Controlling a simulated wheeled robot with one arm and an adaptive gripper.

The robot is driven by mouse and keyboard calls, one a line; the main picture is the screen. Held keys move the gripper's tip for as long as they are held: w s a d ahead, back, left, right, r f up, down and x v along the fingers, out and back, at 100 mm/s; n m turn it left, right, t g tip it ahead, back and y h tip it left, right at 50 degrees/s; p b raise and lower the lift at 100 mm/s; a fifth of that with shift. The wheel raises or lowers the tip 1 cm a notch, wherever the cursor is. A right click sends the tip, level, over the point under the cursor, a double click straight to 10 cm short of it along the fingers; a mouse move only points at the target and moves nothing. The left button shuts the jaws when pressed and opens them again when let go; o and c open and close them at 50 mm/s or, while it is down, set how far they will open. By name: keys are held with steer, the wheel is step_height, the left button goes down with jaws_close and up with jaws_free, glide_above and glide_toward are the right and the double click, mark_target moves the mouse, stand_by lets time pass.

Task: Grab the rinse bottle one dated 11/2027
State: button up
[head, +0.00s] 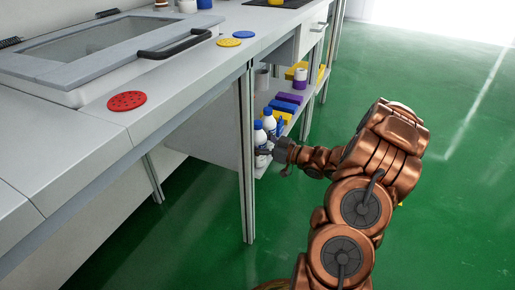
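Two white bottles with blue parts stand on a low shelf under the bench in the head view. One bottle (260,135) is nearer, and the other bottle (269,119) is just behind it. Their labels are too small to read, so I cannot tell which one is dated 11/2027. My gripper (268,151) reaches in from the right at the height of the bottles. Its fingers are dark, small and partly lost against the bottles. I cannot tell whether it touches a bottle or whether its fingers are open.
The shelf (262,171) also bears blue and purple boxes (285,104), a white and purple roll (300,78) and yellow items. A metal bench leg (247,180) stands left of my gripper. The bench top (185,75) overhangs the shelf. Green floor (440,220) is clear at right.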

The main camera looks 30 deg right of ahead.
jaws_close()
stand_by(0.5)
